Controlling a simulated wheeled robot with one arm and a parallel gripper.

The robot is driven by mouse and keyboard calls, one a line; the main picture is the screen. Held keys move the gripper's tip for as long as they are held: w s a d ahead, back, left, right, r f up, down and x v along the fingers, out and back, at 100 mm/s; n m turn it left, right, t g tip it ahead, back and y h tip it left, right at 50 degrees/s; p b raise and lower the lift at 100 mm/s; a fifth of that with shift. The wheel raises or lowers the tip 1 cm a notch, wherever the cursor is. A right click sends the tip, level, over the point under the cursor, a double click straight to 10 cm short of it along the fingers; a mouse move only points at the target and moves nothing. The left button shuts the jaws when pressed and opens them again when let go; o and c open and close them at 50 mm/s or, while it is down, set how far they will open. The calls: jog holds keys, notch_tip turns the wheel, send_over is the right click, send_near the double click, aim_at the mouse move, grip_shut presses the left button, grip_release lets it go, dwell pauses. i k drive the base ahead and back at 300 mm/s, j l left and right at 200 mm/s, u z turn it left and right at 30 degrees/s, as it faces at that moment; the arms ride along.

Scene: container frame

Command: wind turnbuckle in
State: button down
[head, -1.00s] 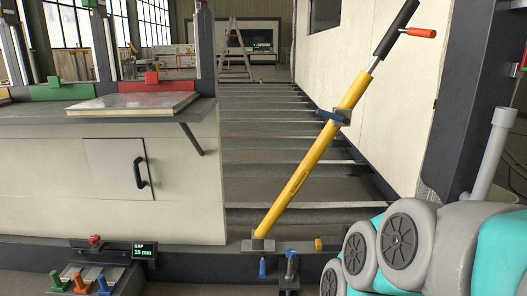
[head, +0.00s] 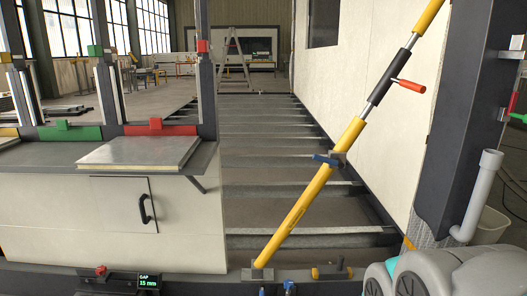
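The turnbuckle brace runs diagonally from a foot at the bottom rail up to the upper right. Its lower yellow tube (head: 300,212) carries a blue-handled clamp (head: 328,159). Above it is a black sleeve (head: 389,77) with an orange handle (head: 411,86) sticking out to the right. Bare metal rod shows below the sleeve, and an upper yellow tube (head: 429,16) leaves the top of the picture. A small display (head: 148,281) reads GAP 15 mm. My gripper is not in view; only teal and grey links of my arm show at the lower right.
A cream cabinet (head: 100,222) with a grey panel (head: 140,152) on top stands left. A dark post (head: 462,130) with a grey pipe (head: 478,190) stands right. A cream wall panel (head: 370,55) lies behind the brace. Dark floor beams (head: 270,165) lie open between.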

aim_at(390, 77)
jog(key=k+l, duration=0.1)
jog(key=l, duration=0.25)
jog(key=k+l, duration=0.1)
jog(key=l, duration=0.25)
jog(key=k+l, duration=0.15)
jog(key=l, duration=0.15)
jog(key=k+l, duration=0.1)
jog(key=l, duration=0.25)
